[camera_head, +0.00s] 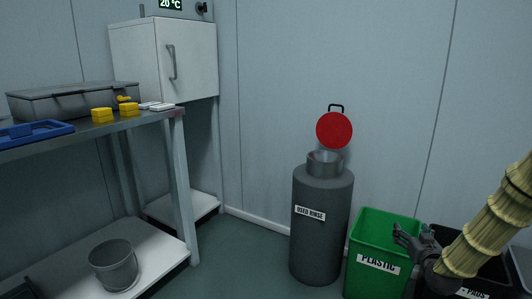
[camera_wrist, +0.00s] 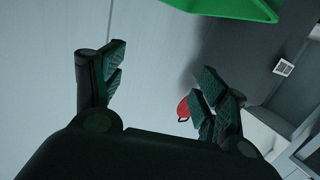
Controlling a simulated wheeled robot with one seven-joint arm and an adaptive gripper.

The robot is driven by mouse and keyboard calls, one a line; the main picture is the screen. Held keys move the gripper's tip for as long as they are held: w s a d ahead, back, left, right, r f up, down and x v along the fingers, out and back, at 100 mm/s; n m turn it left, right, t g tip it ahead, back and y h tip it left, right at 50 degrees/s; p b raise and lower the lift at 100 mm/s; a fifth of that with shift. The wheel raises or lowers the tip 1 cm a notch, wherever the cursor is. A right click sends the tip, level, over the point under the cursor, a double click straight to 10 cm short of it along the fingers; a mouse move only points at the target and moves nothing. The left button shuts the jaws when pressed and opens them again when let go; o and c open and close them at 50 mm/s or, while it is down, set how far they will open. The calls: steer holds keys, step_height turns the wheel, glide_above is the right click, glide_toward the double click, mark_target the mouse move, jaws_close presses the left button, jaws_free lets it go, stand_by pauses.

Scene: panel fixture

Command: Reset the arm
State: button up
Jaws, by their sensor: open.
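My gripper (camera_head: 402,236) is at the lower right of the head view, at the end of my arm with its pale yellow ribbed sleeve. It appears in front of the right edge of the green bin; I cannot tell how far apart they are. In the wrist view my gripper (camera_wrist: 160,86) has its two dark finger pairs spread wide. Nothing is between them. Part of the arm is cut off by the right edge of the head view.
A green "PLASTIC" bin (camera_head: 375,238) stands beside a dark bin (camera_head: 496,281). A grey "USED RINSE" canister (camera_head: 320,240) has a raised red lid (camera_head: 334,130). A metal table (camera_head: 80,135) with a lower shelf stands left. The floor between is clear.

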steer(key=s+a+f+g+y+p, duration=0.15)
steer(key=s+a+f+g, duration=0.25)
steer(key=s+a+f, duration=0.55)
steer(key=s+a+f+g+y+p, duration=0.1)
steer(key=s+a+f+g+p, duration=0.25)
steer(key=s+a+f, duration=0.6)
steer(key=s+a+f+g+p, duration=0.1)
steer(key=s+a+f+g, duration=0.15)
steer(key=s, duration=0.85)
steer(key=s+a+f+n+g+p, duration=0.1)
steer(key=s+a+f+g+p, duration=0.15)
steer(key=s, duration=0.75)
steer(key=s+a+f+g, duration=0.1)
steer(key=s+f+g, duration=0.25)
steer(key=s, duration=0.75)
step_height(320, 180, up, 38)
steer(key=p, duration=3.8)
steer(key=shift+s+r, duration=0.25)
steer(key=shift+a, duration=0.1)
steer(key=shift+c, duration=0.4)
